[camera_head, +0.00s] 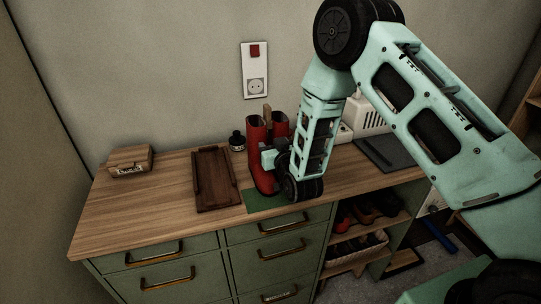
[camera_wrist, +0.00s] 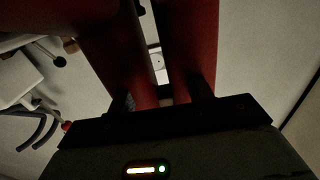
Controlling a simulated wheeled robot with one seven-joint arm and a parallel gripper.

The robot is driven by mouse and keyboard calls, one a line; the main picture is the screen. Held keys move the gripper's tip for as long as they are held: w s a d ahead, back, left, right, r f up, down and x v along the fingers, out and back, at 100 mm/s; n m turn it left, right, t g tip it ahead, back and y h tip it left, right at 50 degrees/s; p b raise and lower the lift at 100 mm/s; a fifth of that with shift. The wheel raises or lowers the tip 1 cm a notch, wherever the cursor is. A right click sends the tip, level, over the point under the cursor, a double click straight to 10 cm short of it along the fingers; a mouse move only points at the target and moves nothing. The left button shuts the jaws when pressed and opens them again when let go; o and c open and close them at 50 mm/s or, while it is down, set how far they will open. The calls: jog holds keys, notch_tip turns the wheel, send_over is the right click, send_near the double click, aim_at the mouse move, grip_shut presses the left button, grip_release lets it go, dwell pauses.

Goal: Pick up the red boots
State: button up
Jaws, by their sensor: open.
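The red boots (camera_head: 257,155) stand upright side by side on a green mat (camera_head: 252,207) on the wooden cabinet top. Something light brown shows at the top between their shafts. My gripper (camera_head: 268,158) is at the boots' right side, at mid-shaft height, and my forearm hides part of them. In the wrist view, two red boot shafts (camera_wrist: 190,42) rise close in front of my gripper (camera_wrist: 162,92), with a bright gap between them. Its dark fingers are spread and open. I cannot tell whether they touch the boots.
A wooden box (camera_head: 130,160) lies far left. A white appliance (camera_head: 370,118) and a dark flat panel (camera_head: 387,153) are on the right. The wall behind has a socket (camera_head: 256,87). The front left top is clear.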

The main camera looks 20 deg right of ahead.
grip_shut()
jog(key=shift+r, duration=0.15)
